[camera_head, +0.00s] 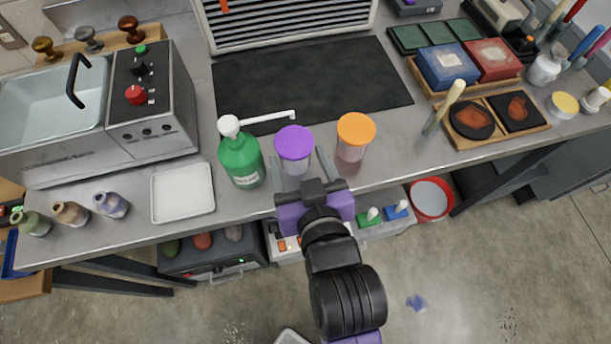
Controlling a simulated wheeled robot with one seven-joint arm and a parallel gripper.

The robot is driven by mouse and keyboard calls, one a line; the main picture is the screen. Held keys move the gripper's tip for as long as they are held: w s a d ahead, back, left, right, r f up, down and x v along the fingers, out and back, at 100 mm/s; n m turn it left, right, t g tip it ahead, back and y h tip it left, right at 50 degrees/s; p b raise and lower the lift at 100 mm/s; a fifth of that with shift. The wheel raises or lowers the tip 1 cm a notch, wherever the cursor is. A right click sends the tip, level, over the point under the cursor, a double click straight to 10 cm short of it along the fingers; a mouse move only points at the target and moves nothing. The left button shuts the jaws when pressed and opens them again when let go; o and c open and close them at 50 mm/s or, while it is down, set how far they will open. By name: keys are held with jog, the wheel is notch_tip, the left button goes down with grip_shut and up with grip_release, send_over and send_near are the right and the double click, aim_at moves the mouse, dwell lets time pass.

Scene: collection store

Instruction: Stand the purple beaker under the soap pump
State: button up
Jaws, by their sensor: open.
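The purple beaker (294,147) is a clear cup with a purple top, upright near the front edge of the bench. The soap pump (240,157) is a green bottle with a white head, just left of the beaker; its long white spout (268,117) points right, behind the beaker. My gripper (297,174) is open, with one finger on each side of the purple beaker, reaching from the front. Whether the fingers touch the beaker cannot be told. The beaker's lower part is partly hidden by my gripper.
An orange-topped beaker (354,135) stands close to the right of my gripper. A white tray (183,192) and small bottles (111,204) are at left. A dark mat (330,83) lies clear behind. A sink unit (150,110) stands back left; wooden trays (491,119) are at right.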

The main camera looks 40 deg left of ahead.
jog(key=shift+v, duration=2.65)
jog(key=s+d+f+m+t+h, duration=0.1)
jog(key=d+f+m+t+h, duration=0.15)
jog(key=d, duration=0.65)
jog(key=s+d+f+m+t+h, duration=0.1)
jog(key=d+f+m+h, duration=0.2)
jog(key=d, duration=0.7)
jog(key=s+d+r+m+t+h, duration=0.2)
jog(key=s+d+m+h, duration=0.2)
jog(key=s+d, duration=0.9)
jog(key=shift+s+d+r+h, duration=0.15)
jog(key=shift+s+d+h, duration=0.2)
jog(key=shift+d+h, duration=0.35)
